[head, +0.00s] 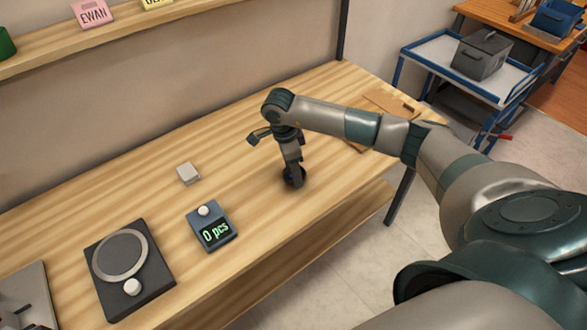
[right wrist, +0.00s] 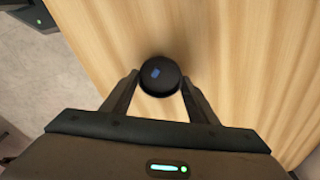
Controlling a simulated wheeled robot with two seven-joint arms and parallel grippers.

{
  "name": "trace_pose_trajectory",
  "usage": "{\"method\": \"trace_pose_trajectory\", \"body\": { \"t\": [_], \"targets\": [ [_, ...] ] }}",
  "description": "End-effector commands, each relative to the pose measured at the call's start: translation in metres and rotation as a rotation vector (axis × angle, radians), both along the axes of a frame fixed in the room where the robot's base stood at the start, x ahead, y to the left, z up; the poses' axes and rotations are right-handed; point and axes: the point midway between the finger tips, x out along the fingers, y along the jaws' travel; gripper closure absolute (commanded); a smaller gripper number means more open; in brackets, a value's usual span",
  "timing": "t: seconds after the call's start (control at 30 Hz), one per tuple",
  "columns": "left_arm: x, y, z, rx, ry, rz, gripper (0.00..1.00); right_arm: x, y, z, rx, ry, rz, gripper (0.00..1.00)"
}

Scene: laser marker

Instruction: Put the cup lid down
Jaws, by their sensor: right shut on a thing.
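The cup lid (right wrist: 160,77) is a round black disc with a small blue mark on top. In the right wrist view it sits between the two fingertips of my right gripper (right wrist: 159,84), which is shut on it. In the head view the lid (head: 293,177) shows as a dark round shape at the tips of my right gripper (head: 294,180), low over the wooden table (head: 330,120) near its front edge. I cannot tell whether the lid touches the tabletop.
A counter reading "0 pcs" (head: 212,227), a small light block (head: 188,173) and a dark device with a round plate (head: 130,270) stand left of the gripper. A wooden board (head: 388,102) lies at the table's right end. The tabletop around the lid is clear.

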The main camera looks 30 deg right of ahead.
Motion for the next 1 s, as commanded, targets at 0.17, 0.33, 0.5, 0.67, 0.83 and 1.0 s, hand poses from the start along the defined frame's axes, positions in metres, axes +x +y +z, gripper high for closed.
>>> {"method": "trace_pose_trajectory", "body": {
  "t": [0.17,0.33,0.5,0.67,0.83,1.0],
  "targets": [
    [0.000,0.000,0.006,0.000,-0.001,0.000,0.27,0.000,0.000,-0.010,0.001,0.000,0.001,0.68],
    [0.000,0.000,0.005,0.000,-0.001,0.000,0.27,0.000,0.000,-0.011,0.001,-0.001,0.001,0.68],
    [0.000,0.000,0.001,0.000,-0.002,0.000,0.27,0.000,0.000,-0.014,0.001,0.000,0.001,0.68],
    [0.000,0.000,0.002,0.000,-0.002,0.000,0.27,0.000,0.000,-0.014,0.001,0.000,0.001,0.28],
    [0.000,0.000,0.002,0.000,-0.001,0.000,0.27,0.000,0.000,-0.013,0.001,0.000,0.001,0.28],
    [0.000,0.000,0.003,0.000,-0.001,0.000,0.27,0.000,0.000,-0.012,0.001,0.000,0.001,0.28]
  ]
}}
